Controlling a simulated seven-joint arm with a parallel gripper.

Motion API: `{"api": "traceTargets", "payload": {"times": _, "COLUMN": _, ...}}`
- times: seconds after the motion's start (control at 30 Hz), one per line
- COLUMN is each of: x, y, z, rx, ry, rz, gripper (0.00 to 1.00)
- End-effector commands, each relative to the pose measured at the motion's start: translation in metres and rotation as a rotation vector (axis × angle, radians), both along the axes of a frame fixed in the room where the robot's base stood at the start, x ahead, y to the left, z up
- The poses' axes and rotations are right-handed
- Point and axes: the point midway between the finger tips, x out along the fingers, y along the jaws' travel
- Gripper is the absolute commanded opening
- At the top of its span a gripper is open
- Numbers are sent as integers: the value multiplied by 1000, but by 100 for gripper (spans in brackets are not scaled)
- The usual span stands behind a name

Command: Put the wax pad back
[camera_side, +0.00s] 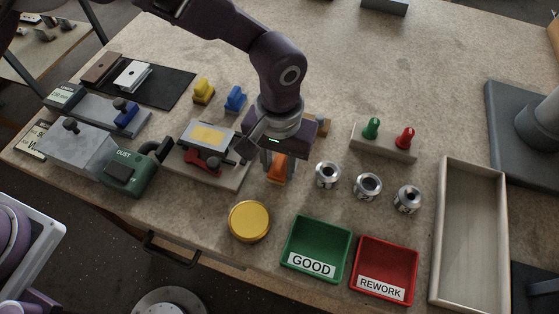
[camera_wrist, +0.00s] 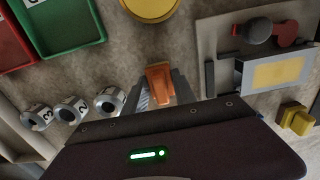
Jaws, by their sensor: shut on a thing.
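My gripper (camera_side: 276,160) is shut on an orange block (camera_side: 278,171), low over the table between the grey fixture board and the metal cups. In the wrist view the orange block (camera_wrist: 158,84) sits between the two fingers, its top partly hidden by them. No label shows that it is the wax pad. I cannot tell whether it touches the table. A yellow block (camera_side: 203,91) and a blue block (camera_side: 235,98) of similar form stand behind the fixture board. A round yellow lidded tin (camera_side: 249,221) lies in front of my gripper.
The fixture board (camera_side: 229,179) with a yellow-topped plate and red clamp is left of my gripper. Several metal items: three numbered cups (camera_side: 368,186) stand right. Green GOOD tray (camera_side: 317,247) and red REWORK tray (camera_side: 385,270) are in front. A long bin (camera_side: 500,240) stands far right.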

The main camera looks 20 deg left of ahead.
Motion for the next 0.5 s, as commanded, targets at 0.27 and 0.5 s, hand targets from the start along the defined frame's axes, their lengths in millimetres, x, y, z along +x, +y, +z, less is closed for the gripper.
{"api": "traceTargets", "payload": {"times": 0.27, "x": 0, "y": 0, "z": -2, "rx": -1, "ry": -1, "rz": -1, "gripper": 34}}
{"api": "traceTargets", "payload": {"times": 0.5, "x": 0, "y": 0, "z": -1, "rx": -1, "ry": -1, "rz": -1, "gripper": 54}}
